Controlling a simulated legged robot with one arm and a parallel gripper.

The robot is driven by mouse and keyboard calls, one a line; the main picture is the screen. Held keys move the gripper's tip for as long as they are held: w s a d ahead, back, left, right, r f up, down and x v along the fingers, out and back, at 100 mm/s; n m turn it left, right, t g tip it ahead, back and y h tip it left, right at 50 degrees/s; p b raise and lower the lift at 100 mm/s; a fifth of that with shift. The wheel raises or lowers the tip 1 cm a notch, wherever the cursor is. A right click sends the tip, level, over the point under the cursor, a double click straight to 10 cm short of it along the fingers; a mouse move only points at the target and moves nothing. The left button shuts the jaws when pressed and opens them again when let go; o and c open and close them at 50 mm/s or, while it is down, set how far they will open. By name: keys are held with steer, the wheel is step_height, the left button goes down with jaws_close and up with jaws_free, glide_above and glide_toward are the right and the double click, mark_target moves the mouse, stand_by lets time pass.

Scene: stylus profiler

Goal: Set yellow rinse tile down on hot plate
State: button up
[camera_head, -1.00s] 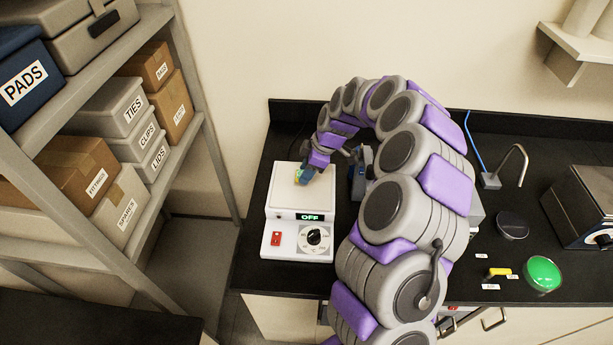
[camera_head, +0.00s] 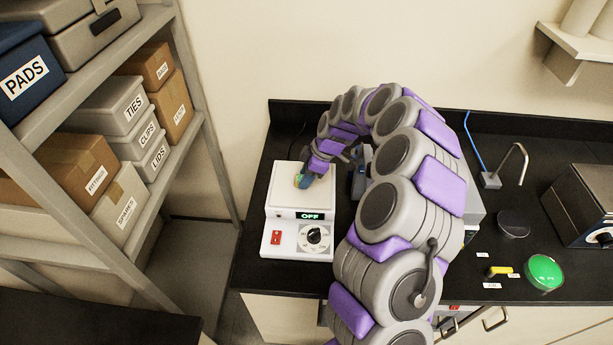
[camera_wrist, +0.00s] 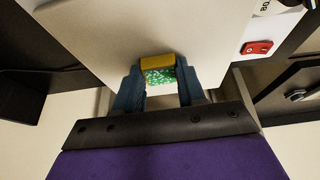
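The white hot plate (camera_head: 285,212) stands on the black bench, with a display reading OFF, a red switch and a dial on its front. My gripper (camera_head: 304,180) is low over the right part of its top plate. In the wrist view my gripper (camera_wrist: 158,85) has its two blue fingers on either side of the yellow rinse tile (camera_wrist: 157,62), which has a yellow edge and a speckled green face. The fingers appear shut on the tile. The tile is over the pale top of the hot plate (camera_wrist: 125,35); whether it touches cannot be told.
A shelf rack with labelled boxes (camera_head: 120,105) stands on the left. A green button (camera_head: 543,271), a dark round pad (camera_head: 513,224), a small bent tap (camera_head: 515,165) and a metal box (camera_head: 585,205) are on the right of the bench.

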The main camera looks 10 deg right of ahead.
steer(key=shift+o, duration=1.2)
steer(key=shift+s+f, duration=0.45)
steer(key=shift+f, duration=0.25)
steer(key=shift+a+r+g+p, duration=0.1)
steer(key=shift+r+g+p, duration=0.25)
steer(key=shift+p, duration=0.25)
steer(key=w+v, duration=0.1)
steer(key=v, duration=0.7)
steer(key=s+a+r+m, duration=0.2)
steer(key=s+a+r, duration=0.25)
steer(key=s, duration=0.35)
steer(key=s+a+r+m, duration=0.1)
steer(key=s+a+r, duration=0.3)
steer(key=s+r, duration=0.25)
steer(key=s+d+m+g+h, duration=0.1)
steer(key=s+m, duration=0.4)
steer(key=s, duration=0.8)
steer(key=s+d+f+m+g+h, duration=0.1)
steer(key=s+d+m+h, duration=0.2)
steer(key=s, duration=1.1)
steer(key=m+p, duration=0.1)
steer(key=m, duration=0.2)
steer(key=shift+d+g, duration=0.15)
steer(key=shift+g, duration=0.2)
